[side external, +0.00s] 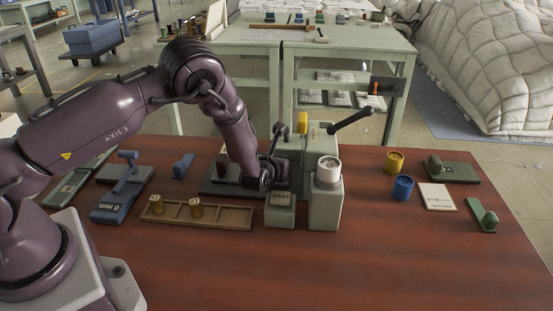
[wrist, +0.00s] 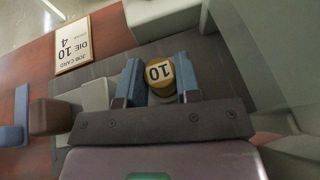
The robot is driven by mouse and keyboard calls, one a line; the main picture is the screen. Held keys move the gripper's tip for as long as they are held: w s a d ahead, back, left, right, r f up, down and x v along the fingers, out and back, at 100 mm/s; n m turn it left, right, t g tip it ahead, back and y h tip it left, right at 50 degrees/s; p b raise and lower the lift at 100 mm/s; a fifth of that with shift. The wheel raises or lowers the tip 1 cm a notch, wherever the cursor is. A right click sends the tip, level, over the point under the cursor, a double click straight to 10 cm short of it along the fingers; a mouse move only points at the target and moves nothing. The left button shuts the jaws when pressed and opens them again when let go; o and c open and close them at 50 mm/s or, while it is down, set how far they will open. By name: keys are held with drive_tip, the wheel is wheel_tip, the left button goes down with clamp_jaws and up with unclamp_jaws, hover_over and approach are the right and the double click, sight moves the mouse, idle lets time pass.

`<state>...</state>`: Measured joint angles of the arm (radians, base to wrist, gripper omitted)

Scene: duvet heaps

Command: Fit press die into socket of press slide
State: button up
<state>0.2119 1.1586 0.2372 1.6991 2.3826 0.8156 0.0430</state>
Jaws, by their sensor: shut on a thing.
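My gripper (wrist: 158,85) is shut on a brass press die (wrist: 161,78). The die has a white face marked 10 and sits between the two blue fingers in the wrist view. In the side view my gripper (side external: 270,168) is at the left front of the grey-green press (side external: 290,150), close to it. The held die cannot be made out there. The press has a black lever (side external: 352,122) reaching up to the right. I cannot make out the slide's socket in either view. A grey press surface (wrist: 220,60) lies beneath the die in the wrist view.
A white-topped cup (side external: 328,170) stands on a block right of my gripper. Yellow (side external: 395,162) and blue (side external: 402,188) cylinders stand right.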

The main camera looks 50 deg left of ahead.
drive_tip(key=shift+f, duration=0.35)
drive_tip(key=o, duration=1.1)
drive_tip(key=shift+s+d, duration=0.1)
drive_tip(key=v, duration=1.2)
drive_tip(key=shift+s+d, duration=0.2)
drive_tip(key=shift+s, duration=0.05)
drive_tip(key=shift+r, duration=0.1)
